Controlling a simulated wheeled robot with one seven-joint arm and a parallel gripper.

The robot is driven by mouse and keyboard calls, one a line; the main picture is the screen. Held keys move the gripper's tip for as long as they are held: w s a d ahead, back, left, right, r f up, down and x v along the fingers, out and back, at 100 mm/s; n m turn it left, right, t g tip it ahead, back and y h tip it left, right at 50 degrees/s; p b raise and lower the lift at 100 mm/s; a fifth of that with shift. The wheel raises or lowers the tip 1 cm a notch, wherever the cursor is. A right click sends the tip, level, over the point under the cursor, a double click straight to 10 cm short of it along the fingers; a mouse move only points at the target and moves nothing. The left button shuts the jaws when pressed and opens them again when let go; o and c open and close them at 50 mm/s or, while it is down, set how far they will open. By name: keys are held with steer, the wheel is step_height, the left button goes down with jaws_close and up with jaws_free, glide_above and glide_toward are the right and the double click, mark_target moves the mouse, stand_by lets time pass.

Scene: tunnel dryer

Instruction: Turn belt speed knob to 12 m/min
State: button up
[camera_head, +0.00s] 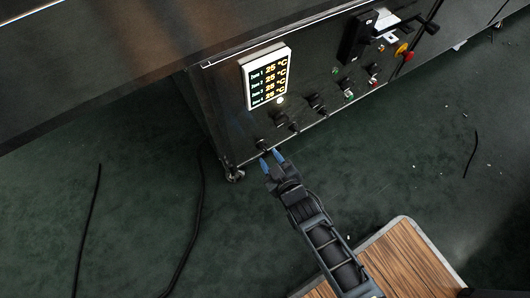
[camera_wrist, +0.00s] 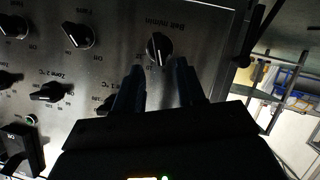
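The belt speed knob (camera_wrist: 158,47) is a black round knob with a light pointer line on the metal control panel (camera_wrist: 122,28). Its label is upside down in the wrist view, and its scale is too small to read surely. In the head view the panel's lower left corner has a small dark knob (camera_head: 261,145) just beyond my fingertips. My gripper (camera_wrist: 160,68) is open, with its two fingers apart and nothing between them. It also shows in the head view (camera_head: 271,161), with blue fingertips. The fingertips are close to the knob; contact cannot be told.
Other black knobs sit beside it, including a fan knob (camera_wrist: 78,36) and a zone 2 knob (camera_wrist: 50,92). A display (camera_head: 268,76) reads 25 °C for several zones. A wooden-topped platform (camera_head: 400,262) stands lower right.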

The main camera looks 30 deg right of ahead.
mark_target(264, 150)
steer(key=shift+b+x, duration=1)
steer(key=shift+x, duration=1.35)
steer(key=shift+c, duration=0.3)
steer(key=c, duration=0.6)
